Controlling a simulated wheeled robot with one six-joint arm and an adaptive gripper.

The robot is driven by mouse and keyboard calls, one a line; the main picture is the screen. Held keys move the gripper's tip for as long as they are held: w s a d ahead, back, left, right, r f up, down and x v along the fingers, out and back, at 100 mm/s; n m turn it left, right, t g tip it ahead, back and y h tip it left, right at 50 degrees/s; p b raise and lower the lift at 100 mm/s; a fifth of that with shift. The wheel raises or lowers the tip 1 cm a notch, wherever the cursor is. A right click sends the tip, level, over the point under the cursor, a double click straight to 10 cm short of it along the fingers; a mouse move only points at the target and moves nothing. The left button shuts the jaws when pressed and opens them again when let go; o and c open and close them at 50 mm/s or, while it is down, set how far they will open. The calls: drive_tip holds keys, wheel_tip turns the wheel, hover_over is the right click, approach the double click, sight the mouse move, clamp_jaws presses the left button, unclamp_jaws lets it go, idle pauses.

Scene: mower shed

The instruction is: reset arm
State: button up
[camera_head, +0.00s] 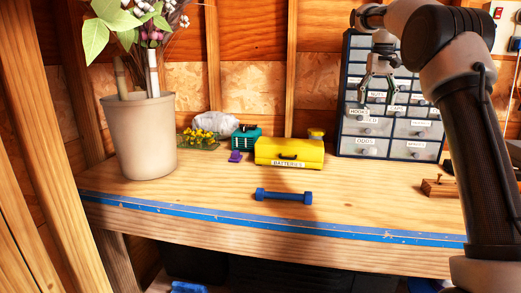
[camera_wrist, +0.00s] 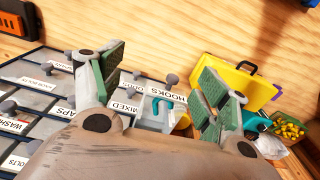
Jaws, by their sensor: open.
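My gripper (camera_head: 377,88) is raised in front of the drawer cabinet (camera_head: 349,152), its two green-padded fingers spread apart. In the wrist view, my gripper (camera_wrist: 160,95) shows open, with nothing held between the pads. My arm (camera_head: 440,80) reaches up from the lower right of the head view and bends over at the top.
A yellow "BATTERIES" box (camera_head: 290,152) and a blue dumbbell (camera_head: 284,196) are on the wooden bench (camera_head: 210,200). A large beige planter (camera_head: 140,135) stands at the left. A small wooden item (camera_head: 440,188) lies right. The bench's front middle is mostly clear.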

drive_tip(key=s+f+t, duration=0.1)
drive_tip(key=s+f, duration=0.3)
drive_tip(key=s, duration=1)
drive_tip(key=s+a+f+n+t, duration=0.1)
drive_tip(key=s+f, duration=0.3)
drive_tip(key=s, duration=1.1)
drive_tip(key=s+a+f+t, duration=0.1)
drive_tip(key=s+f, duration=0.3)
drive_tip(key=s, duration=1)
drive_tip(key=shift+s+n+t, duration=0.2)
drive_tip(key=shift+n+t, duration=0.1)
drive_tip(key=shift+t, duration=0.1)
drive_tip(key=shift+f, duration=0.1)
